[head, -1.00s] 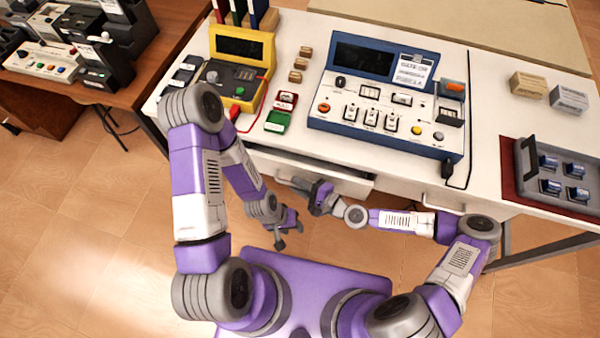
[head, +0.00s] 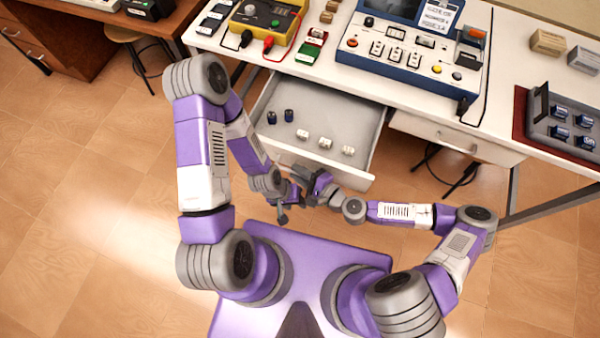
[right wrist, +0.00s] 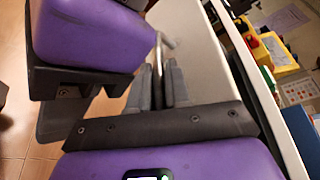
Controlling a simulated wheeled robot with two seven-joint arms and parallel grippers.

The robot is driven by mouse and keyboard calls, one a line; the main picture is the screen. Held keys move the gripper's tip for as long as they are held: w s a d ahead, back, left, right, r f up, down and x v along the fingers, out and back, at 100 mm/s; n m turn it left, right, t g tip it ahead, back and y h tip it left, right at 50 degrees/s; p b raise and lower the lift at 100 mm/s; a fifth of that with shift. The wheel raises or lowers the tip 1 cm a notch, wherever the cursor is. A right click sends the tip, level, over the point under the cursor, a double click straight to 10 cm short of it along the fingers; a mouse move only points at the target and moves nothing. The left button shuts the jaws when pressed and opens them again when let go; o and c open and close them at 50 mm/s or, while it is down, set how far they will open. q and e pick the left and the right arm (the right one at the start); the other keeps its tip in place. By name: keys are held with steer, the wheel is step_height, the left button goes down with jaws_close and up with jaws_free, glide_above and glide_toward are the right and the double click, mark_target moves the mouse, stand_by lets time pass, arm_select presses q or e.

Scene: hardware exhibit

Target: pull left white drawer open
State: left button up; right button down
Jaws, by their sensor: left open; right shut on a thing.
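The left white drawer (head: 325,103) is pulled out from under the white workbench, and its inside shows in the head view. My right gripper (head: 297,172) is at the drawer's front and is shut on its handle. In the right wrist view the shut fingers (right wrist: 165,85) meet the metal handle (right wrist: 163,48) beside the pale drawer front. The gripper hides most of the handle in the head view. My left gripper (head: 284,211) is open and empty, just below and left of the right gripper, apart from the drawer.
The drawer holds two dark blue cylinders (head: 289,116) and several small white pieces (head: 325,142). A closed drawer (head: 450,133) is to the right. A yellow meter (head: 265,22) and a blue-framed panel (head: 410,50) stand on the bench. A stool (head: 135,32) is at upper left.

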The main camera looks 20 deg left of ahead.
arm_select(q)
steer(key=shift+s, duration=0.35)
arm_select(e)
steer(key=shift+s, duration=0.3)
steer(key=c, duration=1.4)
jaws_free()
steer(key=shift+c, duration=0.2)
arm_select(q)
steer(key=shift+r, duration=0.15)
arm_select(e)
steer(key=v, duration=0.7)
steer(key=shift+d, duration=0.25)
steer(key=shift+r, duration=0.15)
steer(key=shift+s, duration=0.1)
